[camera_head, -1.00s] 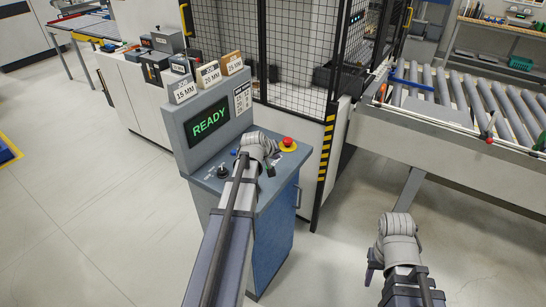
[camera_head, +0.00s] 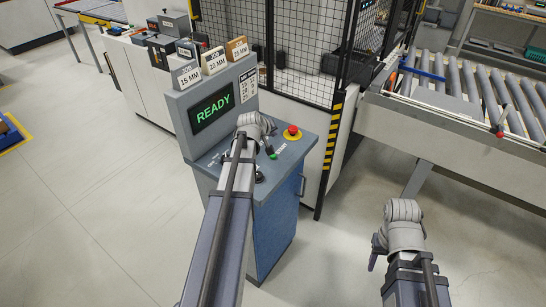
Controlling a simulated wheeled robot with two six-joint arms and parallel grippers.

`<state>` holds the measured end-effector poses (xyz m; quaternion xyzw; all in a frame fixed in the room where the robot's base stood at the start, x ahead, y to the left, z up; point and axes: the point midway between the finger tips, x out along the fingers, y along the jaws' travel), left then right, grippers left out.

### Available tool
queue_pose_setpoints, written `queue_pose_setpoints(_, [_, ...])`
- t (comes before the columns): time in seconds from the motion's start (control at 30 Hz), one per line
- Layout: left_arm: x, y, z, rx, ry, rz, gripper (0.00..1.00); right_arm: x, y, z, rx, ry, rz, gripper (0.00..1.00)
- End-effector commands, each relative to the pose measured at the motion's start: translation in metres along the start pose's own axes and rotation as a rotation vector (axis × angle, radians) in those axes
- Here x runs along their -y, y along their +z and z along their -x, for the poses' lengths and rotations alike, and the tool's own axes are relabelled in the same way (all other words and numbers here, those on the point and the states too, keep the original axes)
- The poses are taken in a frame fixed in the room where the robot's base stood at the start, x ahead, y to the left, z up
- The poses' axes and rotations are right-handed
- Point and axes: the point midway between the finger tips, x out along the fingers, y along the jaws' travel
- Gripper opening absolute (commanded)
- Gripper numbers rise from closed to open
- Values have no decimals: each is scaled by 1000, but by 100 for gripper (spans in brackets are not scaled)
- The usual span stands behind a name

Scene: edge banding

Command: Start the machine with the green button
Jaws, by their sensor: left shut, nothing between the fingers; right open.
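The machine's console (camera_head: 268,200) is a grey and blue cabinet whose screen (camera_head: 213,109) reads READY in green. The green button (camera_head: 272,156) sits on the sloped top beside the word START, partly hidden by my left gripper. My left gripper (camera_head: 268,147) is shut and empty, its dark fingers pointing down right at the green button. I cannot tell whether they touch it. My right gripper (camera_head: 375,254) is open and empty, over the floor right of the console.
A mesh guard with a striped post (camera_head: 332,135) and a roller conveyor (camera_head: 470,95) are behind and right.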

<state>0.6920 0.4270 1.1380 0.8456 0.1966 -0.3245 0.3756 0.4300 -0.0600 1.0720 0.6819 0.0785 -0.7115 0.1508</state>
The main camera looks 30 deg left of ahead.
Motion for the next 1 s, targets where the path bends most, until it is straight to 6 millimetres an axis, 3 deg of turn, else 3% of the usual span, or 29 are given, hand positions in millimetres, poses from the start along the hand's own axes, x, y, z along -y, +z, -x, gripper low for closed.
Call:
queue_pose_setpoints(0.53, [37, 37, -50, 0, 0, 0, 0, 7, -4, -72, 0, 2, 6, 50])
queue_pose_setpoints(0.7, [41, 41, -57, 0, 0, 0, 0, 7, -5, -81, 0, 1, 6, 50])
queue_pose_setpoints(1.0, [41, 41, -56, 0, 0, 0, 0, 7, -5, -80, 0, 1, 5, 50])
